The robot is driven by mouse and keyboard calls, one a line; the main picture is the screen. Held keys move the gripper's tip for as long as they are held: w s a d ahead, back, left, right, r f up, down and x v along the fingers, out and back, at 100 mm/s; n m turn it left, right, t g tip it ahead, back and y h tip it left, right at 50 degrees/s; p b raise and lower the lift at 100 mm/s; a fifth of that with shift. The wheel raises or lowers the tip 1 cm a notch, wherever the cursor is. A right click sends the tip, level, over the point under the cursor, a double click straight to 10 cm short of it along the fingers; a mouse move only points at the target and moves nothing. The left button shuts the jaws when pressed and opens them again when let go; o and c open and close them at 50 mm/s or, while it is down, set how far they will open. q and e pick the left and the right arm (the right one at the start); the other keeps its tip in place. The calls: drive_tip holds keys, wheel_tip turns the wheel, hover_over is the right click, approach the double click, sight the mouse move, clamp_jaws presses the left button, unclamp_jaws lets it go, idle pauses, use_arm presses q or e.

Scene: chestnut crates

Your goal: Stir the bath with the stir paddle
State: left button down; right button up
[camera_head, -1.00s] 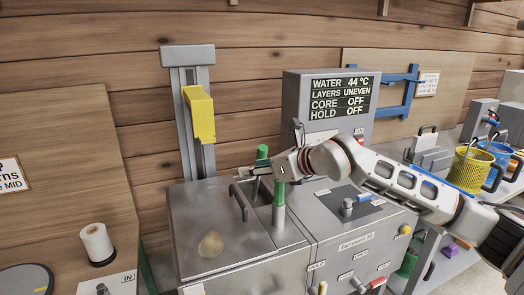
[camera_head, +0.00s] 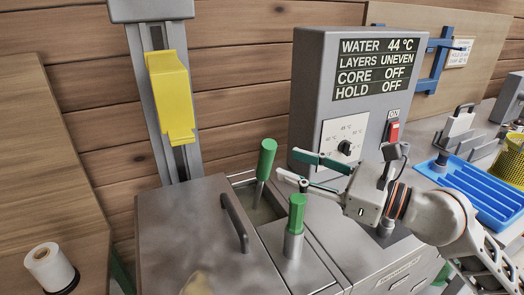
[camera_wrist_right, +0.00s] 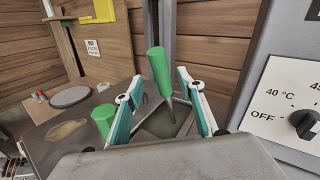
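The bath (camera_head: 258,213) is an open well in the steel machine, partly covered by a lid with a dark handle. A green-handled tool (camera_head: 265,160), seemingly the stir paddle, stands tilted in it; its lower end is hidden. In the right wrist view the green handle (camera_wrist_right: 158,70) appears between the fingertips. My right gripper (camera_head: 288,163) is open, with its teal-padded fingers (camera_wrist_right: 160,84) spread. In the head view its tips are just right of the handle, apparently apart from it. My left gripper is not in view.
A second green handle (camera_head: 297,212) stands on a grey stub in front of the gripper. The display box (camera_head: 308,90) reads water 44 °C, layers uneven, core off, hold off. A yellow-fronted column (camera_head: 170,95) rises behind. A blue tray (camera_head: 480,190) lies right.

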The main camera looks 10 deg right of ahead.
sight(266, 176)
drive_tip(key=x, duration=0.7)
drive_tip(key=shift+w+a, duration=0.15)
drive_tip(key=shift+a, duration=0.1)
clamp_jaws()
